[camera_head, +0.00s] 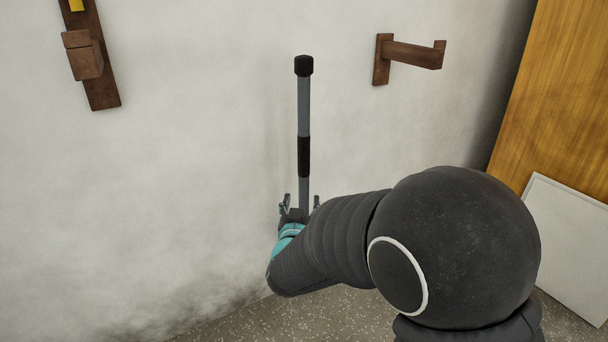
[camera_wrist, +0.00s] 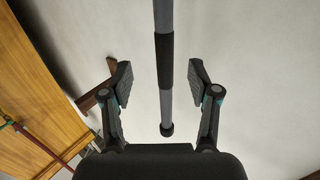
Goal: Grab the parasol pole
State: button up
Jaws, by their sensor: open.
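The parasol pole (camera_head: 304,110) is a thin grey pole with a black cap on top and a black sleeve partway down. It stands close to the pale wall. In the wrist view the pole (camera_wrist: 165,90) runs between the two open fingers, with clear room on both sides. My gripper (camera_head: 300,205) is at the pole's lower visible part in the head view. In the wrist view my gripper (camera_wrist: 160,82) is open and no finger touches the pole. The lower part of the pole is hidden behind my gripper and arm in the head view.
A wooden wall peg (camera_head: 412,54) juts out to the right of the pole. A wooden bracket (camera_head: 88,60) is on the wall at upper left. An orange-brown wooden panel (camera_head: 556,90) and a white board (camera_head: 565,240) stand at right. The speckled floor (camera_head: 240,325) shows below.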

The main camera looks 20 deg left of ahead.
aim_at(303, 178)
jog(key=x, duration=1.3)
jog(key=shift+w+a, duration=0.3)
jog(key=shift+a, duration=0.1)
grip_shut()
